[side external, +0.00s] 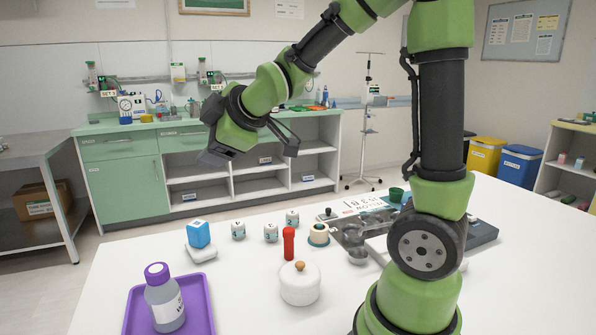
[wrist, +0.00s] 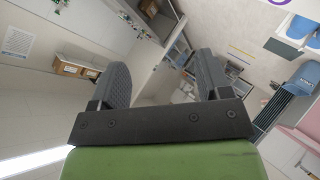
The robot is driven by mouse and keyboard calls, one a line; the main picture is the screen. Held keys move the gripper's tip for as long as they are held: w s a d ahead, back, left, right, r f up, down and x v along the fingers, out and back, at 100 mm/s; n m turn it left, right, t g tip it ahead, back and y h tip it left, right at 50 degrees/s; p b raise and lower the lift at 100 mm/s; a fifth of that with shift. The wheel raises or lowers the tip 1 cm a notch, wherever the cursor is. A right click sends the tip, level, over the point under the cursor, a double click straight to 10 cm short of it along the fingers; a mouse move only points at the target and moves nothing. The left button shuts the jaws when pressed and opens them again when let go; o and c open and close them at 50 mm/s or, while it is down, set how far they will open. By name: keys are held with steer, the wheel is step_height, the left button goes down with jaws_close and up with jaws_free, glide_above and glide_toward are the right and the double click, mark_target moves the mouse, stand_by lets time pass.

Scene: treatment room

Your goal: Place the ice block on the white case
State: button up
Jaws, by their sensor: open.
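The ice block (side external: 199,233), a blue cube with a pale top, rests on the small white case (side external: 201,254) toward the left of the white table. The case lies flat and shows below the block. My gripper (side external: 250,153) is raised well above the table, apart from the block, with its fingers spread and empty. In the wrist view my gripper (wrist: 162,72) shows a clear gap between its two dark fingers. The block and the case are not seen in the wrist view.
A purple tray (side external: 198,292) with a bottle (side external: 164,298) stands at the front left. A white lidded pot (side external: 300,284), a red cylinder (side external: 289,243) and several small white labelled jars are right of the case. Metal bowls (side external: 357,243) sit near my base.

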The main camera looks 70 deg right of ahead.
steer(key=s+a+m+g+y, duration=0.2)
steer(key=s+a+m, duration=0.3)
steer(key=s, duration=0.4)
steer(key=s+a+m+g+y, duration=0.1)
steer(key=s+a+m+y, duration=0.1)
steer(key=s+a+m, duration=0.2)
steer(key=s+m, duration=0.3)
steer(key=s, duration=0.3)
steer(key=shift+a+g, duration=0.35)
steer(key=shift+g, duration=0.05)
